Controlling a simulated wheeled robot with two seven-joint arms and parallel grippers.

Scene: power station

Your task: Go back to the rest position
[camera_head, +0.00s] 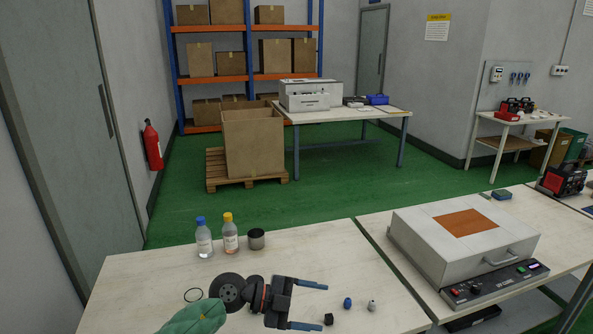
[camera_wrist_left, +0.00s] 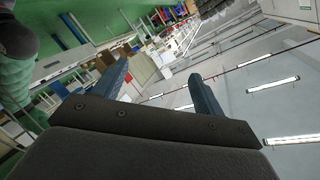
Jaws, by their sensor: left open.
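My left gripper (camera_head: 324,306) is above the front table (camera_head: 150,270), its two fingers spread and pointing right in the head view. Nothing is between the fingers. In the left wrist view the gripper (camera_wrist_left: 158,70) shows both blue-grey fingers apart, with the tilted room and ceiling lights behind them. My left arm comes in from the lower left in a green sleeve. My right gripper is in neither view.
A clear bottle with a blue cap (camera_head: 203,240), one with a yellow cap (camera_head: 230,237) and a dark metal cup (camera_head: 256,239) stand behind the gripper. Small blue (camera_head: 347,303), grey (camera_head: 371,305) and black (camera_head: 328,319) parts lie by the fingertips.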

